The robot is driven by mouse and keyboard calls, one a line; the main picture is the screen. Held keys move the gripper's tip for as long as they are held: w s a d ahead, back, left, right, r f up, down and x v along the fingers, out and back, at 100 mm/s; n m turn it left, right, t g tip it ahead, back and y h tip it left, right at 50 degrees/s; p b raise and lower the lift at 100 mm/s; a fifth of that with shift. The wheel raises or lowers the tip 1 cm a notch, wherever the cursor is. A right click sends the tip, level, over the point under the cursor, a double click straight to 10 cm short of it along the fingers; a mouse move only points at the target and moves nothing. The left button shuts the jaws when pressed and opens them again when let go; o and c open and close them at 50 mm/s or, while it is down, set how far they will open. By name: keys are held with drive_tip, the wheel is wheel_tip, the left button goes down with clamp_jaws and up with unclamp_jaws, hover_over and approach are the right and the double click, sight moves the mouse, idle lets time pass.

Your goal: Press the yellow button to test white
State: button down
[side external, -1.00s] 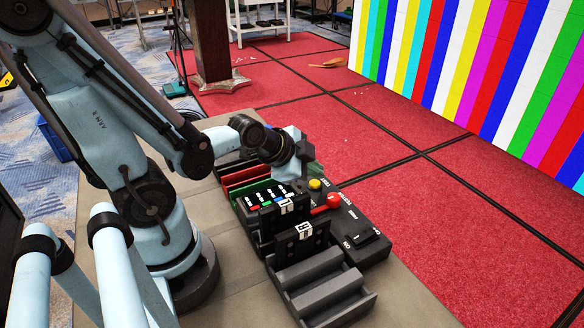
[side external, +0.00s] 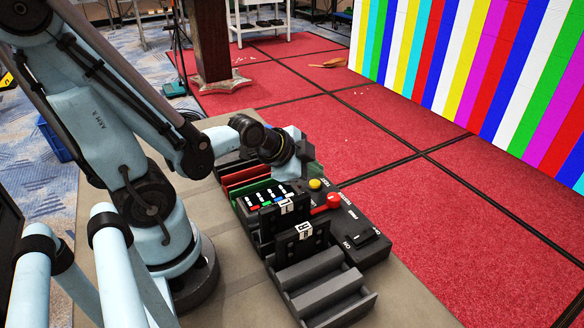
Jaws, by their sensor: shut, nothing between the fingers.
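The yellow button (side external: 315,184) is a small round cap on the black control box (side external: 375,247), near its far end. My gripper (side external: 306,174) is shut, a little left of the yellow button and close to it. The fingertips are small and partly hidden, so I cannot tell whether they touch the box. A red knob or lever (side external: 331,201) sits on the box just nearer than the yellow button. A black rocker switch (side external: 361,237) is at the near end of the box.
A rack (side external: 320,283) with slots stands left of the box, holding black cards (side external: 302,246) and red and green plates (side external: 245,174). The video wall (side external: 480,70) at the upper right shows colored vertical stripes. Red carpet right of the box is clear.

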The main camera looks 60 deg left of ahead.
sight(312, 185)
drive_tip(key=shift+f, duration=0.1)
idle(0.6)
drive_tip(key=shift+f, duration=0.35)
drive_tip(key=shift+f, duration=0.45)
idle(0.6)
drive_tip(key=shift+r, duration=0.9)
drive_tip(key=shift+r, duration=2.5)
